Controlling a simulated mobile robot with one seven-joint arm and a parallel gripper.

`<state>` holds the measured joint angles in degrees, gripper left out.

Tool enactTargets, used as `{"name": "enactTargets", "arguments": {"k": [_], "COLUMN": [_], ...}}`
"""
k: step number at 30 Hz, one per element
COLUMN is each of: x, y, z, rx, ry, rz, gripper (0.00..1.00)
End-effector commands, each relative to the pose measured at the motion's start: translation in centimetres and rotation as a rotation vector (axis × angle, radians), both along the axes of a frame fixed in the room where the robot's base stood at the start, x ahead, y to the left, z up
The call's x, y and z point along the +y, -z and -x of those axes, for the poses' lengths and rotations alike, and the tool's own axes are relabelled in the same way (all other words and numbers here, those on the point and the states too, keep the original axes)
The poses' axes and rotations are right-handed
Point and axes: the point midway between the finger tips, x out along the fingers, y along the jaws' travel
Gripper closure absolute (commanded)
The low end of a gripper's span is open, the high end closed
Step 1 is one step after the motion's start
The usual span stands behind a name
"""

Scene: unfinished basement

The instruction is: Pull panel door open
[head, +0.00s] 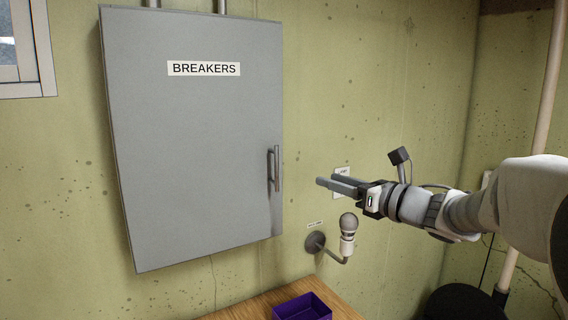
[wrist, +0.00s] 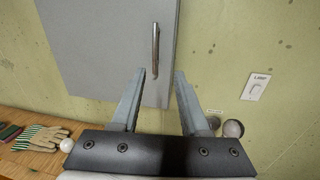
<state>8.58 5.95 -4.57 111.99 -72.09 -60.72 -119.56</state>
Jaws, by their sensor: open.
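The grey panel door (head: 190,150), labelled BREAKERS, hangs on the wall and looks shut. Its vertical bar handle (head: 277,168) is near the door's right edge. My gripper (head: 320,182) is to the right of the handle in the head view, apart from it, with its fingers pointing left. In the wrist view, my gripper (wrist: 159,72) is open and empty. There the handle (wrist: 155,50) shows beyond the fingertips, roughly in line with the gap between them. The panel door (wrist: 100,45) fills the upper left of that view.
A wall lamp with a bulb (head: 348,224) sticks out below my gripper. A light switch (wrist: 257,87) is on the wall to the right. Below is a wooden table (head: 250,303) with a purple bin (head: 302,308). Gloves (wrist: 40,138) lie on the table. The space before the door looks clear.

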Motion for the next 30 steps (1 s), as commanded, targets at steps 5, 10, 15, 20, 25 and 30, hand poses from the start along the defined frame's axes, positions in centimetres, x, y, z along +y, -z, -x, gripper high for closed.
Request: {"name": "enactTargets", "arguments": {"k": [5, 10, 15, 20, 25, 30], "x": [0.6, 2.1, 4.7, 7.2, 9.7, 11.6], "y": [0.3, 0.2, 0.1, 0.1, 0.1, 0.2], "z": [0.0, -1.4, -3.9, -6.4, -9.0, -10.8], "rx": [-0.035, -0.036, -0.034, -0.034, -0.034, -0.034], "ry": [-0.043, -0.047, -0.047, -0.046, -0.045, -0.044], "rz": [0.039, 0.040, 0.038, 0.038, 0.038, 0.038], "gripper": [0.55, 0.55, 0.55, 0.55, 0.55, 0.55]}}
